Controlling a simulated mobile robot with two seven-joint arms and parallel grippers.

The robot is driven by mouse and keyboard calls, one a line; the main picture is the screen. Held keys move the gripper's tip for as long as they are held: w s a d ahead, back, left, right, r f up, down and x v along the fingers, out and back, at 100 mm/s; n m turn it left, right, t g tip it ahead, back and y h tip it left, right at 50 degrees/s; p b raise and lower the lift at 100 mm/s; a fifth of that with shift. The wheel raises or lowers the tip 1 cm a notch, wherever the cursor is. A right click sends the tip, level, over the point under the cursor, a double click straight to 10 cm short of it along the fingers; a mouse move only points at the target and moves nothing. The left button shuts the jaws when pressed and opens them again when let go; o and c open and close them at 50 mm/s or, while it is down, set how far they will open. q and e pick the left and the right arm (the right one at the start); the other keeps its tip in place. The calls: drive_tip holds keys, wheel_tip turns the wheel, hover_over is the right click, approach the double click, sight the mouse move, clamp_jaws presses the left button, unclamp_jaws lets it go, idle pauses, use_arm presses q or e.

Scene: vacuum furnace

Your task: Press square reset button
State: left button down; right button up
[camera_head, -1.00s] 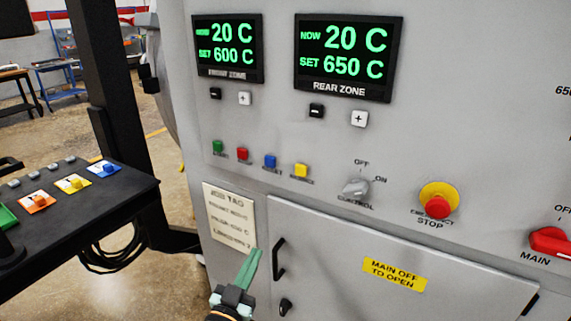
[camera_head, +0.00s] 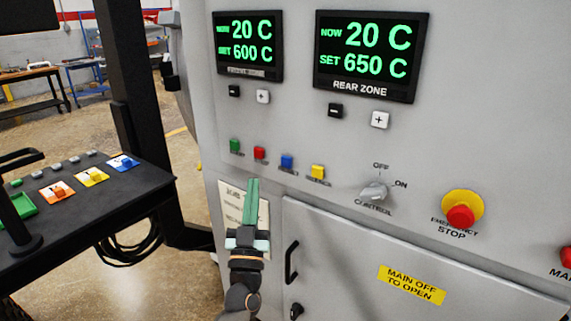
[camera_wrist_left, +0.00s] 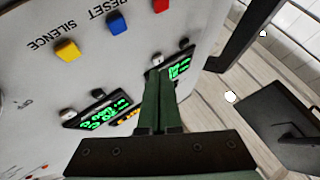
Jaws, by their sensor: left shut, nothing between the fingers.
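The square reset button is the blue one (camera_head: 287,161) in the row of small square buttons on the grey furnace panel (camera_head: 330,140). In the left wrist view the blue button (camera_wrist_left: 118,25) sits beside the word RESET, upside down, between the yellow button (camera_wrist_left: 67,51) and the red button (camera_wrist_left: 160,5). My left gripper (camera_head: 252,183) is shut and empty, with green fingers pointing up. In the head view its tips show below and left of the blue button, in front of the job tag (camera_head: 230,205). It also shows in the left wrist view (camera_wrist_left: 160,75). My right gripper is not in view.
Green (camera_head: 234,146), red (camera_head: 260,153) and yellow (camera_head: 317,172) buttons share the row. A control knob (camera_head: 374,190) and an emergency stop (camera_head: 461,215) are to the right. A cabinet door handle (camera_head: 291,262) sticks out below. A black console (camera_head: 80,215) stands at left.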

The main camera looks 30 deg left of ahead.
use_arm(q)
drive_tip(key=b, duration=0.3)
approach(281, 157)
wheel_tip(281, 157, up, 3)
drive_tip(key=w+a, duration=0.1)
drive_tip(key=a, duration=0.1)
drive_tip(key=shift+w+a+r, duration=0.1)
drive_tip(key=shift+w, duration=0.4)
drive_tip(key=shift+w+a+r, duration=0.1)
drive_tip(key=shift+w, duration=0.35)
idle(0.9)
drive_tip(key=shift+w, duration=0.4)
drive_tip(key=shift+w, duration=0.45)
idle(0.5)
drive_tip(key=shift+s, duration=0.15)
drive_tip(key=shift+s+p, duration=0.45)
drive_tip(key=shift+s, duration=0.3)
